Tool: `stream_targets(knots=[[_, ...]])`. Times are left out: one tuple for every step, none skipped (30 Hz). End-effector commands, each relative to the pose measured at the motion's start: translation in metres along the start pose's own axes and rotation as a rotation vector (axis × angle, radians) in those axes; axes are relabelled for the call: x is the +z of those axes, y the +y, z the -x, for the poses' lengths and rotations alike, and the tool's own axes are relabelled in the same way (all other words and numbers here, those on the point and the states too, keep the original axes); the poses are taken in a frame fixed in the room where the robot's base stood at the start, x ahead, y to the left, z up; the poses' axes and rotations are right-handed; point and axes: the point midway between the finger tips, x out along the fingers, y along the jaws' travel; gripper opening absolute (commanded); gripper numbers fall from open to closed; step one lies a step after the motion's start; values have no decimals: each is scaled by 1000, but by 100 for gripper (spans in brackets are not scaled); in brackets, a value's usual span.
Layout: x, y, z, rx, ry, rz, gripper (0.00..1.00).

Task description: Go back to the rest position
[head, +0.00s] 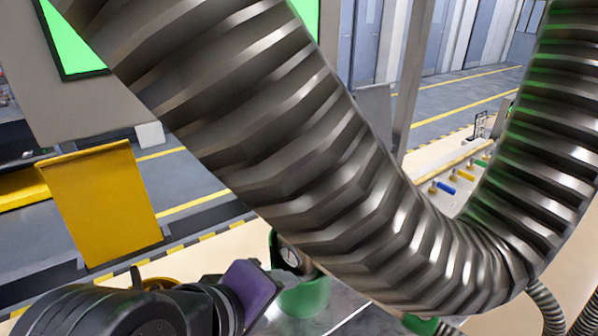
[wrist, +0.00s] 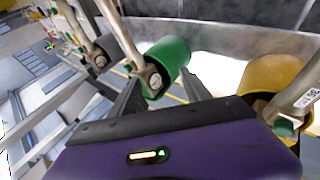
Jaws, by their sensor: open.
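My gripper (wrist: 163,92) shows in the wrist view as a purple housing with two dark fingers spread apart and nothing visibly held between them. A green cylindrical holder (wrist: 172,60) with a metal nozzle or handle lies just beyond the fingers; I cannot tell if they touch. A yellow holder (wrist: 272,78) with a similar metal part is to the right. In the head view the purple part of my wrist is at the lower left of centre, beside a green holder (head: 305,298) with a round gauge (head: 290,257). The fingertips are hidden there.
A large ribbed metal hose (head: 330,170) hides much of the head view. A yellow panel (head: 100,205) stands at left. A bench with small coloured fittings (head: 445,187) is at right. Open floor with yellow lines (head: 195,200) lies behind.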

Motion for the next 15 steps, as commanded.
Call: stream_targets(knots=[[-9,5,2,19,40,-18,56],[-15,8,4,32,68,-29,56],[-23,12,5,51,106,-44,56],[-29,15,7,67,137,-54,56],[-34,18,8,84,169,-63,56],[-42,23,10,107,213,-76,56],[-48,27,12,126,246,-88,56],[-54,31,13,145,282,-99,56],[-61,37,14,175,333,-114,56],[-67,42,15,199,373,-125,56],[-72,47,16,223,417,-136,56],[-78,55,17,259,480,-151,56],[-83,60,18,285,529,-161,56],[-86,65,18,310,579,-171,56],[-90,71,20,340,647,-181,56]])
